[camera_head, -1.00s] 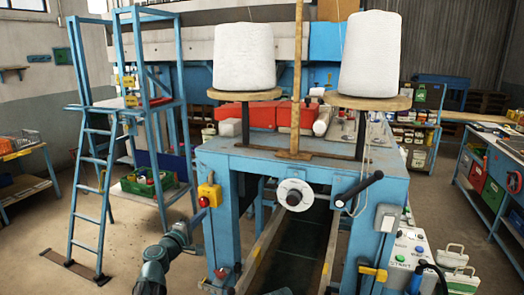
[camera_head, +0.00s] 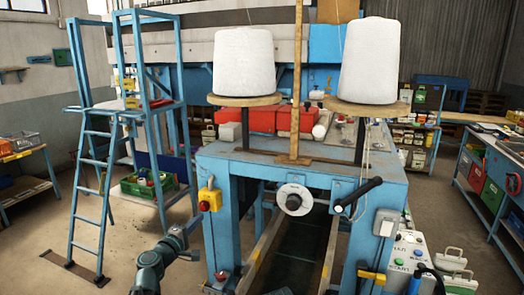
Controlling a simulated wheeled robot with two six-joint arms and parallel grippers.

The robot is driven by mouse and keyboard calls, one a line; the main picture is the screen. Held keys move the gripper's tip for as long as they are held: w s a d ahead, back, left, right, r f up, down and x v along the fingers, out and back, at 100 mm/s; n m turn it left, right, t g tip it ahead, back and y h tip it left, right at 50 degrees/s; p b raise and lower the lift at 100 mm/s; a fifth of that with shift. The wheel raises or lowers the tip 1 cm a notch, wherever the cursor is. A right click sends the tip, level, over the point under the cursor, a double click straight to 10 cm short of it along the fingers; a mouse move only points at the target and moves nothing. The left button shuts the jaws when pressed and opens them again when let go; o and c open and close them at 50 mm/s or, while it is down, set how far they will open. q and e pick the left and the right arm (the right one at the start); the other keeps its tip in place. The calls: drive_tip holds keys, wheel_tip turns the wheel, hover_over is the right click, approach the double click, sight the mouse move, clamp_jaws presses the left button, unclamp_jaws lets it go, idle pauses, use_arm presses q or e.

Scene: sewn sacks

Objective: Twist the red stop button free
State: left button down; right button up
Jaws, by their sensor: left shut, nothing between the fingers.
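The red stop button (camera_head: 204,206) sits on the lower part of a small yellow box (camera_head: 210,193) on the left front post of the blue machine. My left arm comes up from the bottom, left of that post. My left gripper (camera_head: 191,226) is small and dark at its end, shut and empty, just below and left of the button. A gap seems to show between them, but contact is hard to judge at this size. My right gripper is not in view.
The blue machine (camera_head: 300,160) carries two white yarn cones (camera_head: 244,62) (camera_head: 370,58). A black handle (camera_head: 358,194) sticks out of its front. A blue ladder stand (camera_head: 92,190) and a green crate (camera_head: 147,185) are at left. The floor left of my arm is clear.

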use_arm(q)
drive_tip(key=shift+x, duration=3.35)
drive_tip(key=shift+w+a+f, duration=0.15)
drive_tip(key=shift+a+f, duration=0.1)
drive_tip(key=shift+a, duration=0.3)
